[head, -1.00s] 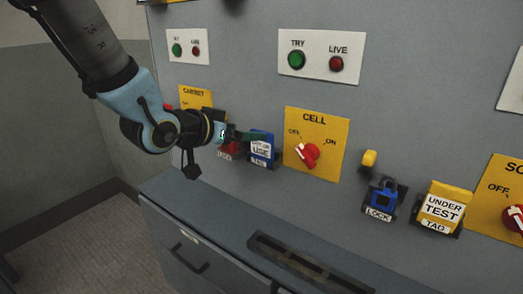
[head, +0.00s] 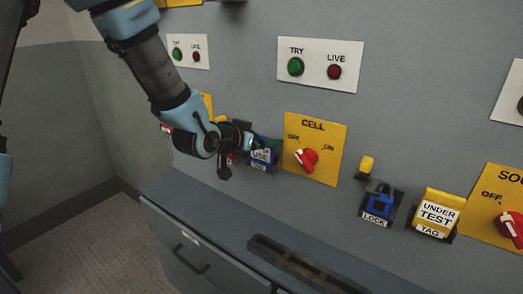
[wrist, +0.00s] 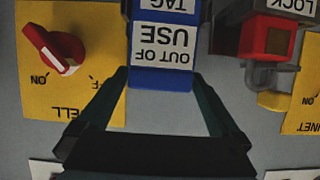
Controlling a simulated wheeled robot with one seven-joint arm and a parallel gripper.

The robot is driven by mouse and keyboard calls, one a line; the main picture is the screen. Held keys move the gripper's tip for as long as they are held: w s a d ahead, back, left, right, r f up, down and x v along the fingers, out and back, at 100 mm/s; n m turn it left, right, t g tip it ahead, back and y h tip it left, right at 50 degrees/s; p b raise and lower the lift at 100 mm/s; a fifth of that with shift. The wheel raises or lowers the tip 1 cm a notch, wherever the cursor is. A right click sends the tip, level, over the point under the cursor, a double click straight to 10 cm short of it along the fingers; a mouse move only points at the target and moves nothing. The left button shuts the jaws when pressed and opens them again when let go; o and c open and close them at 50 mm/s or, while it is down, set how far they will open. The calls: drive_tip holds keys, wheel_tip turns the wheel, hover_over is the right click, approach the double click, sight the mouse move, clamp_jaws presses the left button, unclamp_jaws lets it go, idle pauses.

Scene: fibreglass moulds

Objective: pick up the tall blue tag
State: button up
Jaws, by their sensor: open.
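The tall blue tag (wrist: 160,76) has a white label reading "OUT OF USE" and hangs on the grey panel in a holder labelled "TAG". It appears upside down in the wrist view. In the head view the tag (head: 262,154) is partly hidden by my gripper (head: 255,144). In the wrist view my gripper (wrist: 165,82) is open, with one finger on each side of the tag's end. I cannot tell whether the fingers touch it.
A red padlock (wrist: 266,38) sits beside the tag. On the other side is the yellow CELL plate (head: 323,128) with a red knob (head: 307,158). Farther right are a blue padlock (head: 379,203) and a yellow "UNDER TEST" tag (head: 437,211). A grey ledge (head: 215,205) runs below.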

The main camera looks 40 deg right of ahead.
drive_tip(key=shift+c, duration=0.2)
drive_tip(key=c, duration=1)
drive_tip(key=shift+r, duration=0.15)
drive_tip(key=shift+r+b, duration=0.35)
drive_tip(key=shift+r, duration=0.25)
drive_tip(key=shift+r+b, duration=0.3)
drive_tip(key=shift+r, duration=0.65)
drive_tip(key=s+a+b, duration=0.1)
drive_tip(key=a+b, duration=0.3)
drive_tip(key=a, duration=0.1)
drive_tip(key=s+a+b, duration=0.2)
drive_tip(key=a+b, duration=0.3)
drive_tip(key=a, duration=0.1)
drive_tip(key=s+a+b, duration=0.1)
drive_tip(key=a+b, duration=0.4)
drive_tip(key=a, duration=0.1)
drive_tip(key=shift+s+a, duration=0.2)
drive_tip(key=shift+s, duration=0.1)
